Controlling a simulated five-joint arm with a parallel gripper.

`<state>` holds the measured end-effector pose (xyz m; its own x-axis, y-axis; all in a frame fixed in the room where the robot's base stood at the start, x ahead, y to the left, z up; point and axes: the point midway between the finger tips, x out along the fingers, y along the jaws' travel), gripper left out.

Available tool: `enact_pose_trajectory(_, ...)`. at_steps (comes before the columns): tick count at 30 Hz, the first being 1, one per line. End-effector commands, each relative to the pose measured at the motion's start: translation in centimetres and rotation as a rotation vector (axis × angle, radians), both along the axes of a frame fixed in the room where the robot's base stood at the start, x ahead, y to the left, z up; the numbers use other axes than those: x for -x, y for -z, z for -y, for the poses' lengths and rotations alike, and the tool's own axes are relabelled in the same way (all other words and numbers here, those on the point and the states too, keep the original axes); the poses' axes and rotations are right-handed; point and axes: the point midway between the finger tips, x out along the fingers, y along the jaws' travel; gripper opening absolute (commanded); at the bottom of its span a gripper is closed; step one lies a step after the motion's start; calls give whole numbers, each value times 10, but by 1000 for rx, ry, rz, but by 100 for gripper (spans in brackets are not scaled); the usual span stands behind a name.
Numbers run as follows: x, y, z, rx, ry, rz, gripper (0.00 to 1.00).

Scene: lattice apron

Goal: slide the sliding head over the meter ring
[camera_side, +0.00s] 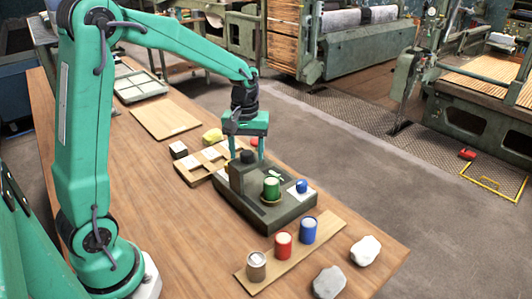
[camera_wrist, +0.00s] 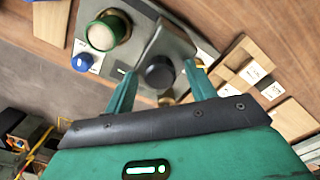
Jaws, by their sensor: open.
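The sliding head (camera_side: 238,178) appears to be the dark grey upright block at the back left of a dark machine base (camera_side: 290,213). It has a round black knob (camera_side: 248,156) on top, also seen in the wrist view (camera_wrist: 157,72). My gripper (camera_side: 246,153) is over it, pointing down and open, with one finger on either side of the knob; the wrist view shows gaps beside the knob (camera_wrist: 162,67). A green cylinder (camera_side: 271,188) stands in front of the head on a round brassy rim (camera_side: 271,203), which may be the meter ring. The head is beside the cylinder, not over it.
A small blue piece (camera_side: 301,186) sits on a white label on the base. Two pale stones (camera_side: 365,250) lie near the table edge. Behind the base is a wooden tray (camera_side: 187,175) with white cards.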

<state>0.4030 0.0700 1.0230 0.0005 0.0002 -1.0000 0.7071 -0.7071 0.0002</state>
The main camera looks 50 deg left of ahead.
Motion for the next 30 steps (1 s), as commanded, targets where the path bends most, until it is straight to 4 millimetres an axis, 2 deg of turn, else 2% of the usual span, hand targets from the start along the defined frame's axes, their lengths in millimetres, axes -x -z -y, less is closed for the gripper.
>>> enact_pose_trajectory(3, 0, 0, 0, 0, 0, 0, 56)
enact_pose_trajectory(4, 0, 0, 0, 0, 0, 0, 52)
enact_pose_trajectory(12, 0, 0, 0, 0, 0, 0, 0)
enact_pose_trajectory(20, 0, -1, 8, 0, 3, 0, 0)
enact_pose_trajectory(30, -1, -1, 59, 0, 6, 1, 0)
